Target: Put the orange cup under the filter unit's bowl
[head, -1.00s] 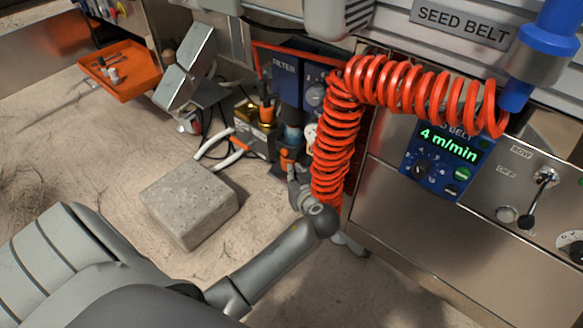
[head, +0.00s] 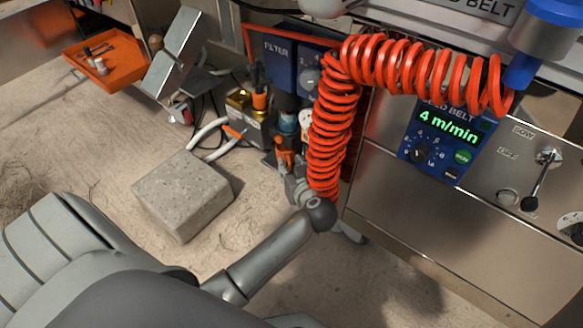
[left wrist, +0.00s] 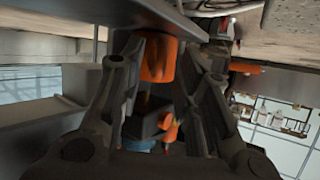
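The orange cup (left wrist: 158,60) shows between the two fingers of my left gripper (left wrist: 162,75) in the left wrist view, filling the gap, so the gripper looks shut on it. In the head view my left gripper (head: 288,168) is low beside the filter unit (head: 281,62), with orange (head: 284,152) showing at its fingers. The bowl (head: 288,122) hangs below the blue unit, just above that orange. The red coiled hose hides part of this area, so the exact gap between cup and bowl cannot be told. My right gripper is out of view.
The red coiled hose (head: 335,125) hangs close to the right of my left gripper. A concrete block (head: 182,195) lies on the floor to the left. A metal box with cables (head: 245,118) stands left of the bowl. An orange tray (head: 108,72) is farther left.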

